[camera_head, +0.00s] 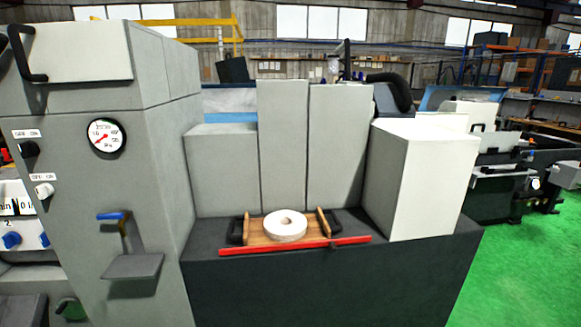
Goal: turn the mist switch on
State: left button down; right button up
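Two rotary switches with OFF/ON labels are on the grey front of the machine cabinet at the left. The upper one has a black knob (29,150). The lower one has a white knob (44,190). I cannot read a name on either, so I cannot tell which is the mist switch. The exact knob positions are too small to tell. Neither of my grippers is in view.
A pressure gauge (106,138) and a blue-handled valve (112,217) are on the cabinet (160,150), with a small shelf (133,267) below. A white grinding wheel (285,227) lies on a wooden tray (257,241) behind a red bar (290,246). Green floor is clear at right.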

aim_at(27, 149)
jog(key=u, duration=1.6)
